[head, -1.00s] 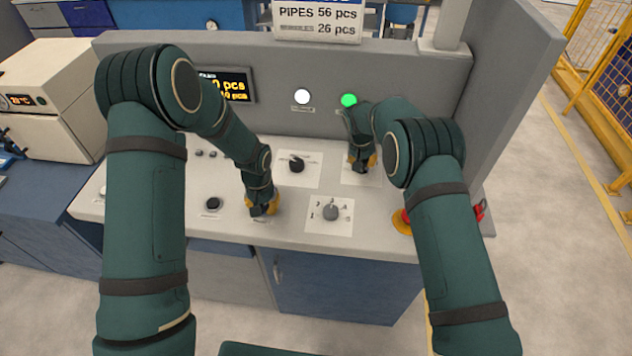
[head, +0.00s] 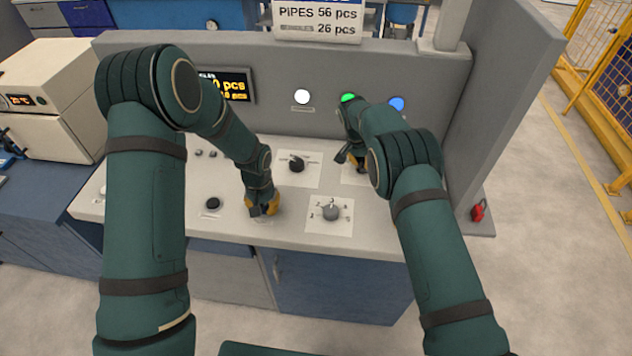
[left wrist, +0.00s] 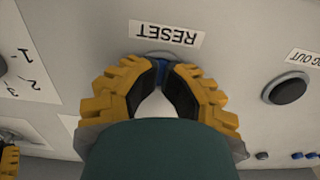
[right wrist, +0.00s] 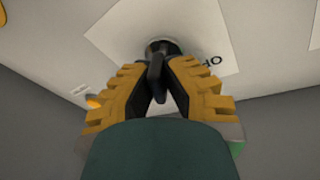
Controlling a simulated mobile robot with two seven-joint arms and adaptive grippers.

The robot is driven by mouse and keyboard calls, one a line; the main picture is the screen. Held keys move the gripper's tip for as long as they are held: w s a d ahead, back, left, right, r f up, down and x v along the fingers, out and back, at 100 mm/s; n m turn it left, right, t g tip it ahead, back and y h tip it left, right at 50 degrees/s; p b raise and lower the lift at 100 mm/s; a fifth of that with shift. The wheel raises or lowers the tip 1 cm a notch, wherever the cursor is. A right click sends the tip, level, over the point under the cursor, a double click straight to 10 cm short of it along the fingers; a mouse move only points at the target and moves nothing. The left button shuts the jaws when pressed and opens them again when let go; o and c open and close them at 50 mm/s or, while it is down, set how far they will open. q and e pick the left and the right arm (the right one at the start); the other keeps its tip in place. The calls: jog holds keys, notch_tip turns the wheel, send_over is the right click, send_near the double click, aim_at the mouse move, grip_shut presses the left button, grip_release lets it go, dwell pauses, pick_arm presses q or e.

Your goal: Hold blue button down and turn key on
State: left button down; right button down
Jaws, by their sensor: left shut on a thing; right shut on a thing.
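The blue button (left wrist: 160,68) sits beside the RESET label in the left wrist view. My left gripper (left wrist: 160,80) is shut on it, with its fingertips over the button. In the head view this gripper (head: 262,208) is low at the panel's front edge, and it hides the button. The dark key (right wrist: 157,78) stands in its round switch on a white plate. My right gripper (right wrist: 158,90) is shut on the key. Part of an "OF" lettering shows beside it. In the head view my right gripper (head: 356,165) is at the back right of the panel, partly hidden by my forearm.
A grey selector (head: 331,212) and a black rotary knob (head: 297,164) lie between my grippers. A black button (head: 213,203) is left of my left gripper. White (head: 302,96), green (head: 348,99) and blue (head: 397,104) lamps are on the back wall. A red padlock (head: 478,210) is at right.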

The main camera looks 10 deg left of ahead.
pick_arm(q)
jog(key=shift+s+f, duration=0.2)
pick_arm(e)
jog(key=shift+d+f, duration=0.15)
jog(key=shift+d, duration=0.05)
pick_arm(q)
jog(key=shift+a, duration=0.1)
pick_arm(e)
jog(key=m+g, duration=0.1)
jog(key=m, duration=0.2)
jog(key=c, duration=0.9)
grip_release()
jog(key=shift+s, duration=0.1)
jog(key=shift+o, duration=0.2)
jog(key=shift+a, duration=0.15)
jog(key=shift+d+v, duration=0.25)
jog(key=shift+v, duration=0.9)
jog(key=shift+d+v, duration=0.3)
jog(key=shift+v, duration=0.9)
jog(key=shift+d+v, duration=0.25)
jog(key=shift+v, duration=0.9)
